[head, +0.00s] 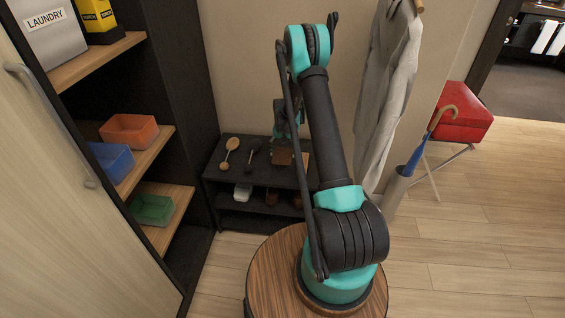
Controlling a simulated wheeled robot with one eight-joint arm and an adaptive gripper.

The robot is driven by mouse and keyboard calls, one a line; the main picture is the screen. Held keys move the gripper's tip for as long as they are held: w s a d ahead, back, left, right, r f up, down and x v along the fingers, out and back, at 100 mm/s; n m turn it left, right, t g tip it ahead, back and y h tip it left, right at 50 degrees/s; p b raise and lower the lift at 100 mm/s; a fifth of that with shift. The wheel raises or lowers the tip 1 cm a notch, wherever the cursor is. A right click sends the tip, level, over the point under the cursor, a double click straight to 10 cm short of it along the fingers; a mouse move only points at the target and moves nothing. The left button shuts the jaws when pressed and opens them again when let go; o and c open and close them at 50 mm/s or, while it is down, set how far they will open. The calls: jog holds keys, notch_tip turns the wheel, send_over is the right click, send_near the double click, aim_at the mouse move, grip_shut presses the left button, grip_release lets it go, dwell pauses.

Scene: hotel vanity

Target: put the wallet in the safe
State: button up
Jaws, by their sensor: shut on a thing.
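My gripper (285,134) is small in the view, pointing down over the low dark bench at the back wall, partly hidden by my own arm. It is shut on a brown, flat thing that looks like the wallet (282,157), just below the fingers. Whether the wallet touches the bench top or hangs just above it I cannot tell. I cannot make out a safe in this view.
The dark bench (228,177) carries a wooden brush (230,150) and a dark brush (253,150), with shoes on its shelf. Left are shelves with orange (128,130), blue (109,160) and green (152,209) bins.

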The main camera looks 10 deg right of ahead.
jog(key=shift+f, duration=2.9)
jog(key=shift+f, duration=0.15)
jog(key=o, duration=1.2)
jog(key=shift+c, duration=0.2)
